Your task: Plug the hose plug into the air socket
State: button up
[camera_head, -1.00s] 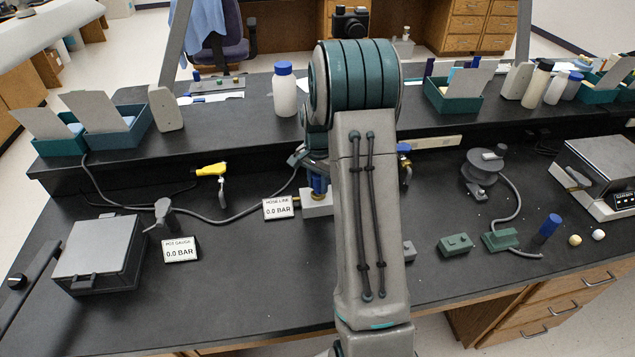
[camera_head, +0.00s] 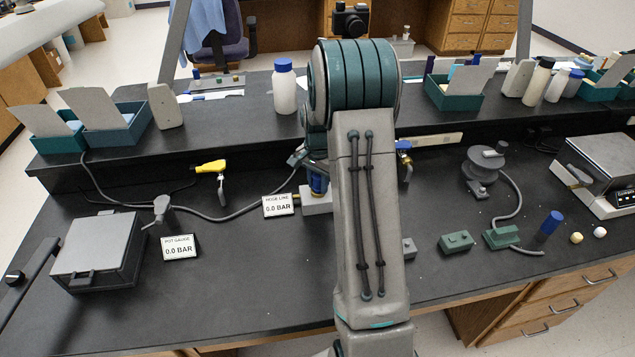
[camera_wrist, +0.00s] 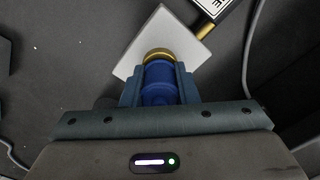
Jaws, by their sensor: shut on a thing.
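My gripper (camera_wrist: 158,85) is shut on a blue hose plug (camera_wrist: 160,88), which sits between its two dark fingers in the wrist view. A brass ring (camera_wrist: 158,54) shows at the plug's far end, over a pale grey block (camera_wrist: 138,50) that appears to be the air socket's body. In the head view the blue plug (camera_head: 318,183) stands upright at the grey block (camera_head: 316,204), partly hidden by my arm. I cannot tell whether it is seated or just touching. The hose (camera_head: 240,213) runs along the bench to the left.
The hose line gauge (camera_head: 278,206) beside the block and the pot gauge (camera_head: 179,247) both read 0.0 BAR. A yellow-handled valve (camera_head: 211,167) stands at left, a lidded grey box (camera_head: 100,250) at front left. The front middle is clear.

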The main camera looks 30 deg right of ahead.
jog(key=shift+s+a+f, duration=0.1)
jog(key=shift+s+f, duration=0.15)
jog(key=shift+f, duration=0.3)
jog(key=shift+w+r+p, duration=0.15)
jog(key=shift+r+p, duration=0.2)
jog(key=shift+r, duration=0.1)
dwell(0.3)
jog(key=shift+w+r, duration=0.15)
jog(key=shift+r, duration=0.3)
dwell(0.3)
jog(key=shift+r, duration=0.25)
jog(key=shift+f+b, duration=0.35)
jog(key=shift+f, duration=0.35)
dwell(1.6)
jog(key=shift+s+f+b, duration=0.35)
jog(key=shift+f+b, duration=0.05)
jog(key=shift+f, duration=0.2)
dwell(0.5)
jog(key=shift+w+r+p, duration=0.15)
jog(key=shift+r+p, duration=0.35)
jog(key=shift+p, duration=0.1)
dwell(0.5)
jog(key=shift+r, duration=0.15)
